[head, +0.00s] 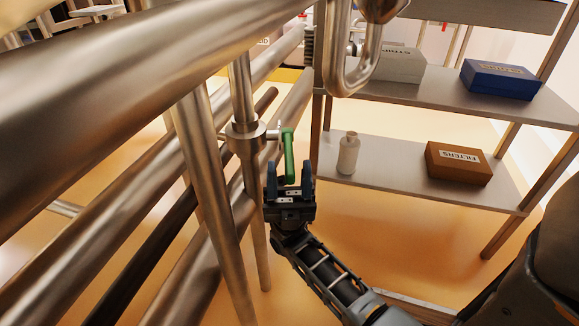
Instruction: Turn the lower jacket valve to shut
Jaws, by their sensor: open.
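The lower jacket valve (246,138) is a steel body on a thin vertical pipe, left of centre in the head view. Its green lever (288,152) sticks out to the right of the body and bends downward, roughly in line with the pipe. My gripper (289,182) is open just below the valve. Its two dark fingers stand to the left and right of the lever's lower end. I cannot tell whether either finger touches the lever. The lever's lowest tip is partly hidden at the gripper.
Thick steel pipes (130,65) and a slanted leg (212,200) crowd the left side. A steel loop handle (352,60) hangs above. At right, a shelf (400,190) holds a white bottle (348,154) and a brown FILTERS box (458,163). Orange floor below is open.

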